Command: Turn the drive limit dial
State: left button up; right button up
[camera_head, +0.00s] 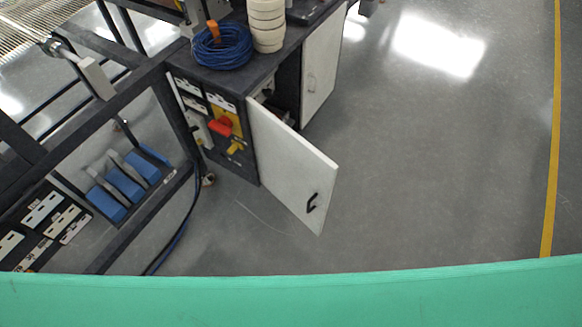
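A dark control cabinet (236,162) stands at the centre left. Its front panel carries a red rotary knob (220,127) on a yellow plate (234,118), with a smaller yellow handle (236,147) below it. White label plates (221,102) sit above and to the left of the knob. The labels are too small to read, so I cannot tell which control is the drive limit dial. A white cabinet door (292,165) with a black handle (312,203) stands open to the right of the panel. Neither of my grippers is in view.
A blue cable coil (222,48) and a stack of cream rolls (267,22) sit on the cabinet top. A dark frame (125,92) with blue blocks (124,183) stands at left. Cables (187,218) hang beside the cabinet. The grey floor (440,170) at right is clear up to a yellow line (552,150).

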aim_at(268, 93)
jog(key=k+u, duration=0.1)
jog(key=u, duration=0.25)
jog(key=k+u, duration=0.1)
jog(key=u, duration=0.2)
jog(key=k+j+u, duration=0.1)
jog(key=u, duration=0.25)
jog(key=l+u, duration=0.1)
jog(key=u, duration=0.8)
jog(key=l+u, duration=0.15)
jog(key=u, duration=0.7)
jog(key=k+l, duration=0.3)
jog(key=l, duration=0.15)
jog(key=k+l, duration=0.25)
jog(key=l, duration=0.25)
jog(key=k+l+u, duration=0.1)
jog(key=k+l, duration=0.2)
jog(key=l, duration=0.15)
jog(key=k+l, duration=0.3)
jog(key=l, duration=0.15)
